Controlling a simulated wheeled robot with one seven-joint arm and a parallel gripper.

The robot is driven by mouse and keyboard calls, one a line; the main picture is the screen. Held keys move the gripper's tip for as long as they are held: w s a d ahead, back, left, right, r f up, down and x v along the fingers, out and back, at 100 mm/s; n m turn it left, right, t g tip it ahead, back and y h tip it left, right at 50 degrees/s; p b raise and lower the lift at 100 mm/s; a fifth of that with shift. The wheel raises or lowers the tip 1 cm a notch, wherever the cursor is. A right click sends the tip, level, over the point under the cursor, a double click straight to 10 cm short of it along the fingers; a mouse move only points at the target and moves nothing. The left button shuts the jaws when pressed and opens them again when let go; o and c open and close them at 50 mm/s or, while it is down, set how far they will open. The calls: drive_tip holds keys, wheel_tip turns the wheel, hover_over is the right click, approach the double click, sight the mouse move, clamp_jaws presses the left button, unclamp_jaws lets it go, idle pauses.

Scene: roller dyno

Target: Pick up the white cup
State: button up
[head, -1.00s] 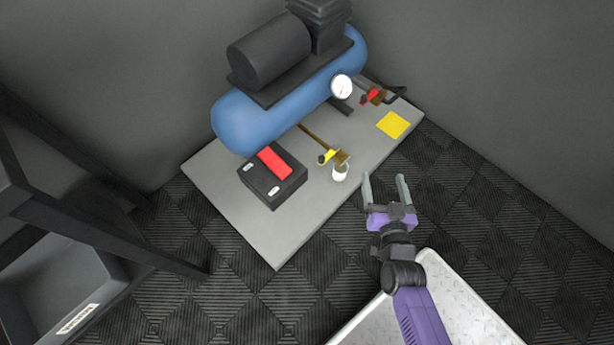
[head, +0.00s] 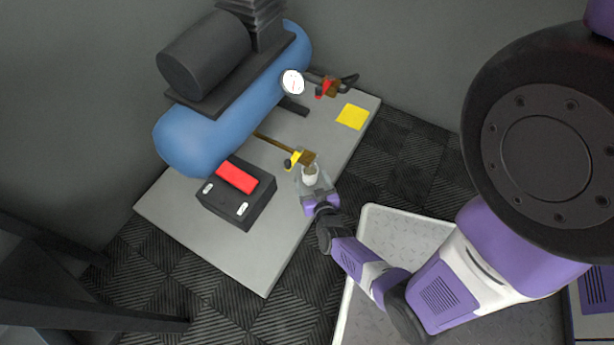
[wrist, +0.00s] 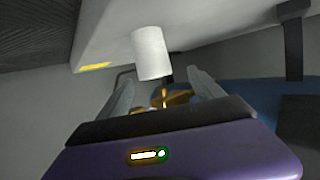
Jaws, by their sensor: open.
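The white cup (head: 310,175) stands upright near the front right edge of the grey bench top (head: 258,262). In the wrist view the white cup (wrist: 152,50) appears inverted, its rim end between the two fingertips. My gripper (head: 312,178) is open at the cup, with a finger on either side. In the wrist view my gripper (wrist: 159,72) shows a gap between each finger and the cup. I cannot tell how deep the cup sits between the fingers. The purple gripper body hides part of the bench in front of the cup.
A brown and yellow valve fitting (head: 298,159) is close behind the cup. A black box with a red top (head: 237,192) stands to the left. The blue compressor tank (head: 190,143) lies behind. A yellow pad (head: 353,117) lies at the right; the bench front is clear.

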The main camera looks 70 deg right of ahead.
drive_tip(key=b+x, duration=0.2)
drive_tip(key=x, duration=0.1)
drive_tip(key=b+x, duration=0.1)
drive_tip(key=x, duration=0.1)
drive_tip(key=shift+s+d, duration=0.2)
drive_tip(key=shift+d, duration=0.15)
drive_tip(key=c, duration=1.4)
drive_tip(key=shift+r, duration=0.15)
